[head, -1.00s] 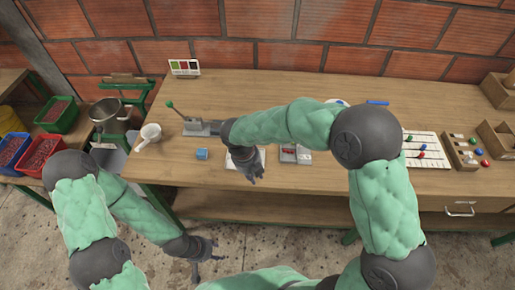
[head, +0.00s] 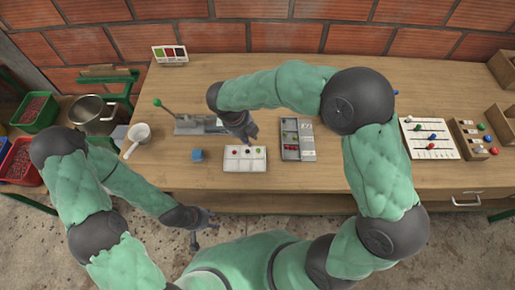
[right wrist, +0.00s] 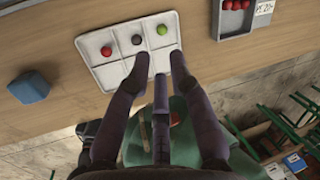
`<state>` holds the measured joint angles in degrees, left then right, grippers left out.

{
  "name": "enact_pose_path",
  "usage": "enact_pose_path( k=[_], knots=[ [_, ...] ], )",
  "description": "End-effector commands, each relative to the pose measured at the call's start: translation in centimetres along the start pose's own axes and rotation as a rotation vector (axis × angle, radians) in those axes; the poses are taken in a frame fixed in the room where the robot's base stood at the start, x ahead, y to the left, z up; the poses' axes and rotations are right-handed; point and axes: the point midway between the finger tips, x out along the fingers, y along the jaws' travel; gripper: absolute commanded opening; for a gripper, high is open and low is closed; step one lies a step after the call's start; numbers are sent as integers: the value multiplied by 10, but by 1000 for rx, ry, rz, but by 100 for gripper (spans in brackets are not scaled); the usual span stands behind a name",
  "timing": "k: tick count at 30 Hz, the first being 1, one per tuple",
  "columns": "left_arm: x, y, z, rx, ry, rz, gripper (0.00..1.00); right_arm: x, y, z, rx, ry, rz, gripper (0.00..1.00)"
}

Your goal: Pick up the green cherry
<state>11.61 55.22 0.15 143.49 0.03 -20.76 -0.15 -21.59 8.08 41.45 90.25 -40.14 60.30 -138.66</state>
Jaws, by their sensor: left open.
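The green cherry (right wrist: 162,30) sits in a compartment of the white tray (right wrist: 104,76), in a row with a dark cherry (right wrist: 137,40) and a red cherry (right wrist: 106,51). In the head view the tray (head: 245,168) lies near the table's front edge, with the green cherry (head: 258,150) at its right end. My right gripper (head: 250,136) is just behind the tray. In the right wrist view its fingers (right wrist: 160,62) are spread and empty, with the tips close to the green cherry and apart from it. My left gripper (head: 208,226) is open, low in front of the table.
A grey box with red cherries (head: 297,140) is right of the tray.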

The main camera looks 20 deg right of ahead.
Motion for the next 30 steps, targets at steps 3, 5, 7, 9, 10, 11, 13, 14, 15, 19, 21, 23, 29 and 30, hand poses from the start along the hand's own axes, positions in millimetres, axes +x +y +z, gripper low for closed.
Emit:
enact_pose_path(
  k=[3, 5, 7, 9, 10, 11, 13, 14, 15, 19, 21, 23, 29, 30],
  knots=[
    [9, -3, -1, 0, 1, 0, 45, 22, 1, 0, 1, 2, 0, 22],
    [11, -4, -1, 0, 1, 0, 45, 29, 0, 0, 1, 2, -1, 22],
    [12, -4, -1, 0, 1, 0, 45, 33, 0, 0, 1, 1, 0, 22],
    [14, -5, -1, 0, 1, 0, 45, 35, 0, 0, 2, 0, 0, 22],
    [14, -5, -1, 0, 1, 0, 45, 37, 0, -1, 2, 0, 0, 22],
    [16, -6, -1, 0, 1, 0, 45, 39, 0, -1, 2, 1, 0, 22],
    [20, -7, -2, 0, 2, 0, 45, 46, 0, -2, 1, 1, 0, 22],
    [22, -8, -2, 0, 1, 0, 45, 50, 0, -3, 1, 2, 1, 22],
    [26, -9, -2, 0, 1, 0, 45, 55, 0, -4, 1, 1, 1, 22],
    [36, -13, -2, 0, 1, 0, 45, 74, -1, -6, 1, 2, 0, 22],
    [39, -14, -2, 0, 1, 0, 45, 81, -1, -6, 1, 2, 0, 22],
    [40, -14, -2, 0, 1, 0, 45, 85, -1, -6, 1, 1, 1, 22],
    [38, -14, -2, 0, 1, 0, 45, 84, -2, -6, 0, 0, 1, 22],
    [38, -14, -2, 0, 1, 0, 45, 84, -2, -6, 0, 0, 1, 16]
  ],
)
